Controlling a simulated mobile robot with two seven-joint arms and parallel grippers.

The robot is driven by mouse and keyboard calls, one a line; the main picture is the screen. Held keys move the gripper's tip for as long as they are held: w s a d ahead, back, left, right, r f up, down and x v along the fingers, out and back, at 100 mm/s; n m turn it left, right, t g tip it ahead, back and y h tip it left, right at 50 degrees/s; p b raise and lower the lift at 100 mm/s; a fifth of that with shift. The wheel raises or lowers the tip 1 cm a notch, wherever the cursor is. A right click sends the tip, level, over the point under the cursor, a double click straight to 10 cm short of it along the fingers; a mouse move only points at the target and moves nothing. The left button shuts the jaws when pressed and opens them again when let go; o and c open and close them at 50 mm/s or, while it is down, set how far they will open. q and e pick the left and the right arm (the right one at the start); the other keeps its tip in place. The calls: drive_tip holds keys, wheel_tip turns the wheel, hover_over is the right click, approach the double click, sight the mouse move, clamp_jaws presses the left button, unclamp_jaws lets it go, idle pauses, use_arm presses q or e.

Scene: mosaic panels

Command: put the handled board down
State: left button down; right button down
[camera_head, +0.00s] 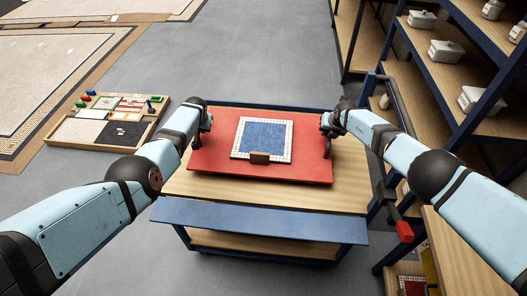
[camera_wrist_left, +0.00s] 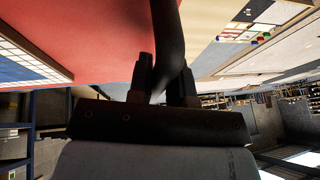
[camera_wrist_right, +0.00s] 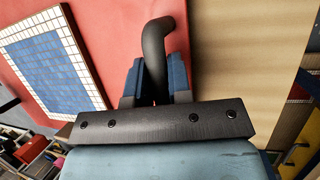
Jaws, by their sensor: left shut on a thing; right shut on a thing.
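The handled board (camera_head: 310,165) is a flat red board over the wooden top of a blue-framed trolley (camera_head: 330,196). It looks level; I cannot tell whether it touches the top or hangs just above it. A blue mosaic panel with a white tile border (camera_head: 264,136) lies on it, with a small brown block (camera_head: 259,158) at its near edge. My left gripper (camera_head: 207,124) is shut on the board's dark left handle (camera_wrist_left: 168,35). My right gripper (camera_head: 327,127) is shut on the dark right handle (camera_wrist_right: 155,45).
A blue shelf rack with white containers (camera_head: 447,51) stands close on the right. A red-ended bar (camera_head: 404,231) is by the trolley's right side. A sectioned tray (camera_head: 75,130) lies on the floor at left. Bare trolley top shows in front of the board.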

use_arm(q)
drive_tip(key=shift+w+f+b, duration=0.1)
drive_tip(key=shift+f+b, duration=0.55)
drive_tip(key=shift+f, duration=0.05)
use_arm(e)
drive_tip(key=shift+w+f, duration=0.1)
drive_tip(key=shift+f, duration=0.65)
use_arm(q)
drive_tip(key=c, duration=1.5)
unclamp_jaws()
drive_tip(key=shift+f, duration=0.25)
use_arm(e)
drive_tip(key=c, duration=1.5)
unclamp_jaws()
drive_tip(key=shift+f, duration=0.2)
use_arm(q)
drive_tip(key=o, duration=0.4)
drive_tip(key=shift+r, duration=0.15)
use_arm(e)
drive_tip(key=o, duration=0.4)
drive_tip(key=shift+r, duration=0.15)
use_arm(q)
drive_tip(key=shift+o, duration=0.2)
drive_tip(key=shift+s+r, duration=0.15)
drive_tip(key=shift+s, duration=0.1)
use_arm(e)
drive_tip(key=shift+o, duration=0.2)
drive_tip(key=shift+s+r, duration=0.1)
drive_tip(key=shift+s, duration=0.1)
